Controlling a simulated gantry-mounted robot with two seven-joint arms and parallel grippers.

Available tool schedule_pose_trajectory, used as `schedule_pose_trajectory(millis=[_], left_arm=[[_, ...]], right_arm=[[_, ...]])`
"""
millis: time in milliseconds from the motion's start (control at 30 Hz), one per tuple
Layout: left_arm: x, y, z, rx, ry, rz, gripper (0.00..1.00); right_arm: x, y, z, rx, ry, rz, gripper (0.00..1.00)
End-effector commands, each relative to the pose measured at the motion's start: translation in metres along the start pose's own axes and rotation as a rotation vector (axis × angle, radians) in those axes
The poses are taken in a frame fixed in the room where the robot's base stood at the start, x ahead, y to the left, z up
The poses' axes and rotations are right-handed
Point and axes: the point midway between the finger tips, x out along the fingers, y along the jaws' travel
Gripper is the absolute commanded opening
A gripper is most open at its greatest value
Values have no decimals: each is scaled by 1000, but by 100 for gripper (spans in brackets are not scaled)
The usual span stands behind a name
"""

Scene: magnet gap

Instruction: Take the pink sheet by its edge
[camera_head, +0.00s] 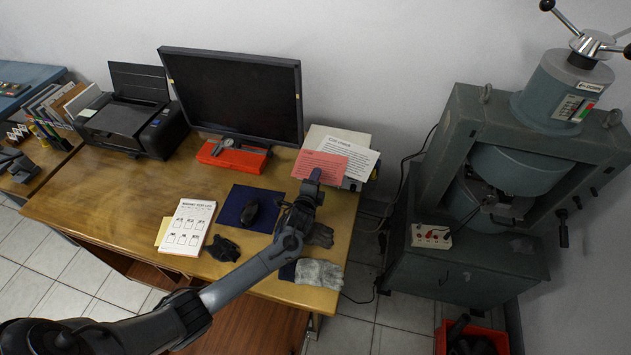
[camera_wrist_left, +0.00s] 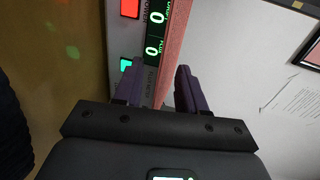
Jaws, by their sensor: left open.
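The pink sheet (camera_head: 318,164) lies on top of a pale box-shaped instrument (camera_head: 354,185), partly over a white printed sheet (camera_head: 356,149), and juts out over the instrument's front. My left gripper (camera_head: 313,176) is at the sheet's near edge, hiding a little of it. In the left wrist view my left gripper (camera_wrist_left: 160,76) is open. The pink sheet (camera_wrist_left: 178,45) shows there nearly edge-on as a narrow strip running between the two fingers. I cannot tell whether either finger touches it.
Green digits show on the instrument's display (camera_wrist_left: 155,30), close to the fingers. A monitor (camera_head: 235,95) and red case (camera_head: 232,157) stand left of the sheet. Gloves (camera_head: 319,273), a mouse (camera_head: 250,212) and a checklist (camera_head: 188,227) lie on the desk. A large magnet (camera_head: 500,190) stands right.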

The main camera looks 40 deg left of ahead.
Motion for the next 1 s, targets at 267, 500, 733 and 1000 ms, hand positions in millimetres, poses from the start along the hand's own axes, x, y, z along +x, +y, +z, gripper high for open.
schedule_pose_trajectory(millis=[267, 500, 733, 1000], left_arm=[[0, 0, 0, 0, 0, 0, 36], [0, 0, 0, 0, 0, 0, 18], [0, 1, 0, 0, 0, 2, 0], [0, 3, 0, 2, -1, 6, 0]], right_arm=[[0, 0, 0, 0, 0, 0, 43], [0, 0, 0, 0, 0, 0, 43], [0, 0, 0, 0, 0, 0, 43], [0, 0, 0, 0, 0, 0, 43]])
